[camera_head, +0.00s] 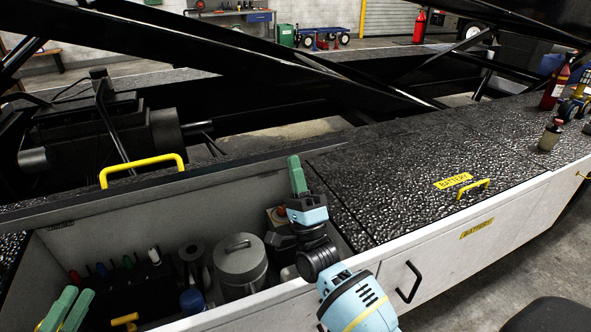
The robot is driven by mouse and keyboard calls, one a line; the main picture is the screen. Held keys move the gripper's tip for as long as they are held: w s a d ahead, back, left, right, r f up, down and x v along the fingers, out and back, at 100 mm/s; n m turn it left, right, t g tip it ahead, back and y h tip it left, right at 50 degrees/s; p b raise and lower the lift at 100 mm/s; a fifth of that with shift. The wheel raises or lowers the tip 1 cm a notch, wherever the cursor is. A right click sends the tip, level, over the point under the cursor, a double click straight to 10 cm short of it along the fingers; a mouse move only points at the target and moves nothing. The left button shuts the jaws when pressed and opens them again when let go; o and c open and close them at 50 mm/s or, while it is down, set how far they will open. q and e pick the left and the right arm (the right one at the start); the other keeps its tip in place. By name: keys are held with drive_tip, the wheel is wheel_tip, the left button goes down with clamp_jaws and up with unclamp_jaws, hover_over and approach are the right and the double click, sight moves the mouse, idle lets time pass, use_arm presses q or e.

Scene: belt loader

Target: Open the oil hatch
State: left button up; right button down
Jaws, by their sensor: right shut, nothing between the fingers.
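A left-hand compartment (65,243) in the long cabinet stands uncovered, with its inside in view. Beyond its back edge a yellow handle (142,170) stands up from a dark strip, seemingly the raised hatch lid seen nearly edge-on. No oil label is readable. My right gripper (297,175) is shut and empty, pointing up over the compartment's right end. It is well to the right of the yellow handle and apart from it. My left gripper (66,309) is at the lower left corner, its two green fingers apart and empty, over the front of the compartment.
The compartment holds a grey lidded can (240,267), a roll (193,265) and several small bottles. To the right is a closed speckled lid with a battery label (453,181) and yellow handle (473,189). A small bottle (550,135) and extinguisher (554,88) stand farther right. Black beams cross behind.

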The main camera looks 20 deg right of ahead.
use_arm(q)
drive_tip(key=s+f+n+g+y, duration=0.1)
drive_tip(key=s+f+n+y, duration=0.5)
drive_tip(key=s+f+n, duration=0.4)
drive_tip(key=s+f+n+g+y, duration=0.1)
drive_tip(key=s+f+n+y, duration=0.45)
drive_tip(key=f+n, duration=0.5)
drive_tip(key=s+d+f+n+g+y, duration=0.1)
drive_tip(key=s+f+n+g, duration=0.2)
drive_tip(key=s, duration=0.8)
drive_tip(key=s+f+n+g+y, duration=0.1)
drive_tip(key=s+f+n+g, duration=0.3)
drive_tip(key=s+f, duration=0.4)
drive_tip(key=s, duration=0.3)
drive_tip(key=shift+s+d, duration=0.15)
drive_tip(key=shift+d, duration=0.25)
